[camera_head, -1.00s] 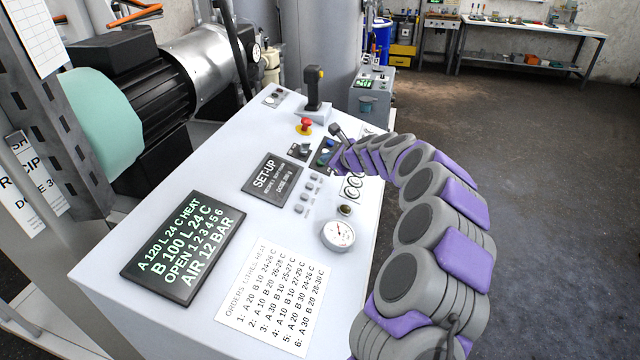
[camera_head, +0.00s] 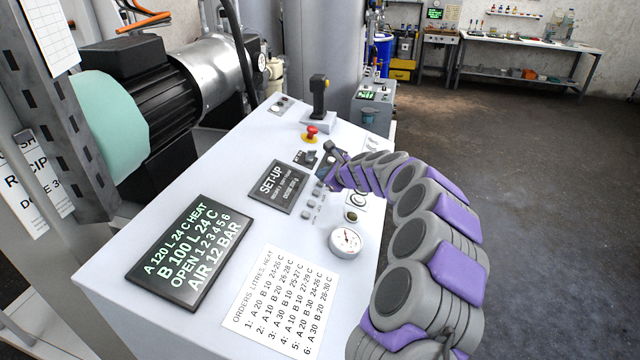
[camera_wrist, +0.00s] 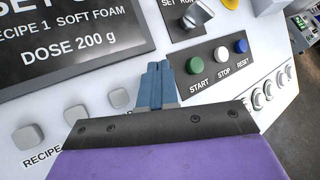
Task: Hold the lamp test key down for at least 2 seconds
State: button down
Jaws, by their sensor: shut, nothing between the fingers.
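No label reading lamp test is legible, so I cannot tell which key it is. Several grey square keys, one of them the middle key (camera_wrist: 75,115), run in a slanting row in the wrist view, with the word RECIPE partly readable below. The keys also show in the head view (camera_head: 311,203). My gripper (camera_wrist: 157,68) is shut and empty, its blue-grey fingers together over the panel, between the grey keys and the green START button (camera_wrist: 195,65). The fingers hide the panel behind them; contact cannot be told.
The white STOP button (camera_wrist: 221,54) and blue RESET button (camera_wrist: 240,46) sit beside START. A SET/RUN selector (camera_wrist: 195,15) is above.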

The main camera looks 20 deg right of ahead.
jog(key=shift+d, duration=0.85)
jog(key=shift+a, duration=0.7)
jog(key=shift+d, duration=0.55)
jog(key=shift+a+f, duration=0.35)
jog(key=shift+a, duration=0.4)
jog(key=shift+d+f, duration=0.1)
jog(key=shift+d, duration=0.15)
